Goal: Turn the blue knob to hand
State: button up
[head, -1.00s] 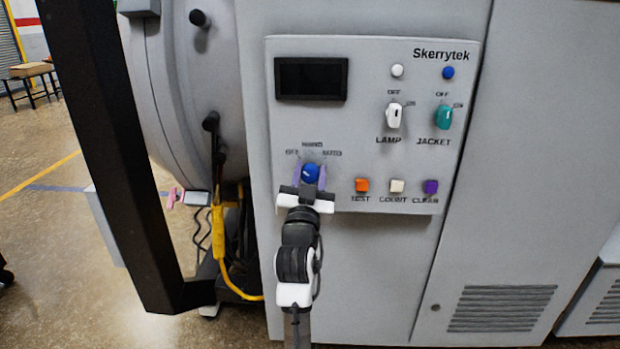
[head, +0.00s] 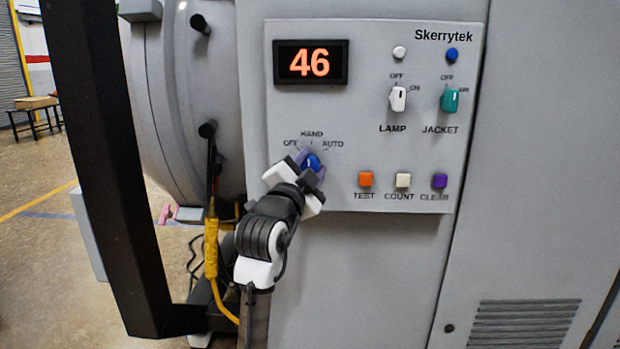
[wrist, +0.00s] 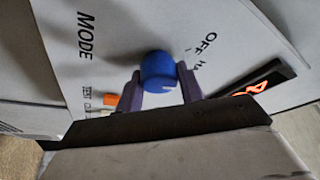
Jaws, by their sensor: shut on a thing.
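The blue knob (head: 312,163) is on the lower left of the grey control panel, below the labels OFF, HAND and AUTO. It also shows in the wrist view (wrist: 157,70). My gripper (head: 308,161) is shut on the knob, one purple finger on each side, and is tilted in the head view. In the wrist view the fingers (wrist: 159,76) flank the knob. The gripper partly hides the knob in the head view, and I cannot tell exactly where its pointer stands. The display (head: 310,62) is lit and reads 46 in orange.
The white LAMP knob (head: 397,98) and teal JACKET knob (head: 449,100) are at the upper right. Orange TEST (head: 366,179), white COUNT (head: 403,181) and purple CLEAR (head: 440,181) buttons lie right of the gripper. A black post (head: 108,170) stands at the left.

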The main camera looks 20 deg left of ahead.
jog(key=shift+m+b, duration=0.35)
jog(key=shift+m, duration=0.35)
jog(key=o, duration=1)
jog(key=shift+s, duration=0.1)
jog(key=b+v, duration=0.1)
jog(key=v, duration=0.5)
jog(key=b+v, duration=0.1)
jog(key=v, duration=0.6)
jog(key=shift+s+r, duration=0.15)
jog(key=shift+s, duration=0.2)
